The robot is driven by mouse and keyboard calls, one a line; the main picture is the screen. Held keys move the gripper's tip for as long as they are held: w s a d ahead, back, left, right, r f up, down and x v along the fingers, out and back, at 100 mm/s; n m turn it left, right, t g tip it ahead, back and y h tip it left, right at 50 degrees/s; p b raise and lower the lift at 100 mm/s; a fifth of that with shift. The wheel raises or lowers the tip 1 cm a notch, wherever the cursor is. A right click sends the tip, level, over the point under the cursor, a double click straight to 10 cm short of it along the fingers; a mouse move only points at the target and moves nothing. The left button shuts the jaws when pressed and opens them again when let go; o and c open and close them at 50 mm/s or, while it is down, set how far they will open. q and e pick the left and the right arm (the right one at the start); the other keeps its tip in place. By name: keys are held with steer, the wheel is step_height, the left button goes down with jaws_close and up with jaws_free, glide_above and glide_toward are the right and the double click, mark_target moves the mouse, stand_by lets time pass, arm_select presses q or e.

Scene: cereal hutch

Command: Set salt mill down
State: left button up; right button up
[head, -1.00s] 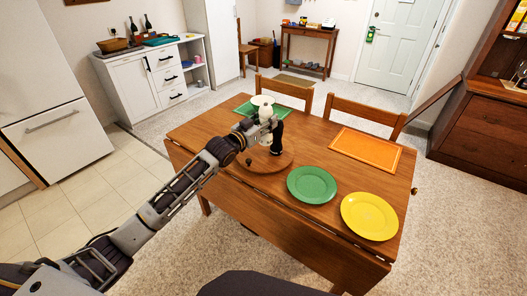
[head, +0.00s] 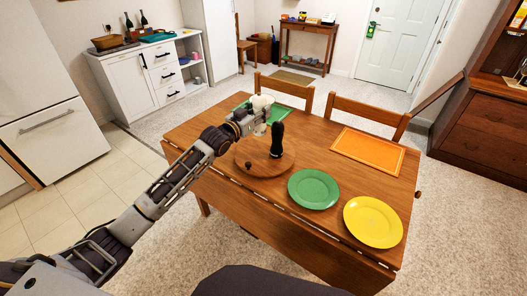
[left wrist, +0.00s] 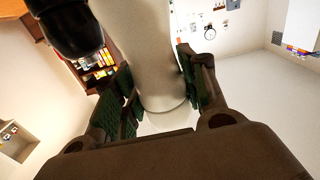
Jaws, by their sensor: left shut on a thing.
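The white salt mill (head: 262,102) is upright in my left gripper (head: 252,121), near the far left edge of a round wooden board (head: 253,168) on the table. In the left wrist view the pale mill (left wrist: 148,60) stands between the two green-padded fingers of the gripper (left wrist: 155,88), which is shut on it. Fingers hide part of the mill in the head view, and I cannot tell whether its base touches anything. A black mill (head: 277,140) stands on the board, to the right of my gripper. My right gripper is not in view.
The wooden table (head: 222,180) also bears a green plate (head: 313,189), a yellow plate (head: 373,222), an orange placemat (head: 367,151) and a green placemat (head: 283,112). Two chairs (head: 350,108) stand at its far side. Bare wood shows around the plates and the board.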

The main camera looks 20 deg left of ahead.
arm_select(q)
steer(key=shift+w+a, duration=0.35)
steer(key=shift+w, duration=0.15)
steer(key=shift+r, duration=0.1)
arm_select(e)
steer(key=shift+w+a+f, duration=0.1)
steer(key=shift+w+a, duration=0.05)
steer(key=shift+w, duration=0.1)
arm_select(q)
steer(key=shift+s, duration=0.1)
